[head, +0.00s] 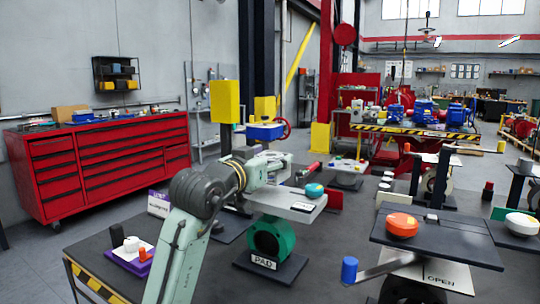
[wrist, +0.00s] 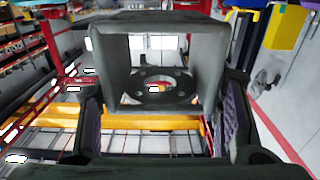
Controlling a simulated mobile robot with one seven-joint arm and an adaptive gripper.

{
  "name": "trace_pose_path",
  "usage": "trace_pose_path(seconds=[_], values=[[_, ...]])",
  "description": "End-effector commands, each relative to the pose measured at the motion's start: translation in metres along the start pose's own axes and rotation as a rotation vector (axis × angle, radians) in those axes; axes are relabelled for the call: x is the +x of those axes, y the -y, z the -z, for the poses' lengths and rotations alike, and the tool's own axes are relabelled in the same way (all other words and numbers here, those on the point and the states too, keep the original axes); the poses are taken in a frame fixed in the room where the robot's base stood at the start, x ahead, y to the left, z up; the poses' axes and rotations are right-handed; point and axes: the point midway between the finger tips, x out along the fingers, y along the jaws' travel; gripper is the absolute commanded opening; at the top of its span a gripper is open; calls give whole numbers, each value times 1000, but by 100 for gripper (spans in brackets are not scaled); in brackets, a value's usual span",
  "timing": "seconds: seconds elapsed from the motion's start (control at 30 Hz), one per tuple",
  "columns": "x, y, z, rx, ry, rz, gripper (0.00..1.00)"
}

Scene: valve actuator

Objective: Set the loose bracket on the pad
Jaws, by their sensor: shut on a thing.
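In the wrist view, a dark grey box-shaped bracket (wrist: 207,62) with an open middle and a round holed flange sits between the two fingers of my gripper (wrist: 160,112), which is shut on it. In the head view, my gripper (head: 298,175) is small and partly hidden by my wrist; the bracket cannot be made out clearly there. Below it is a light grey plate (head: 282,203) on a green round valve body (head: 268,238). A sign reading PAD (head: 264,262) stands at the valve's dark base. I cannot tell whether the bracket touches the plate.
On the right are a dark stand (head: 440,243) with an orange knob (head: 402,225), and an OPEN sign with a blue-ended lever (head: 349,269). A purple tray (head: 131,262) with small parts lies left.

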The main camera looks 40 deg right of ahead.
Motion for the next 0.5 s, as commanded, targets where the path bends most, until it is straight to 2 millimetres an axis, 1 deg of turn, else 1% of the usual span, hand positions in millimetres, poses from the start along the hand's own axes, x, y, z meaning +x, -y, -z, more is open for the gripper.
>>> trace_pose_path(seconds=[0.03, 0.2, 0.5], values=[[0, 0, -5, 1, -4, 0, 12], [-1, 0, -12, 1, -4, 0, 12], [0, 0, -12, 1, -4, 0, 12]])
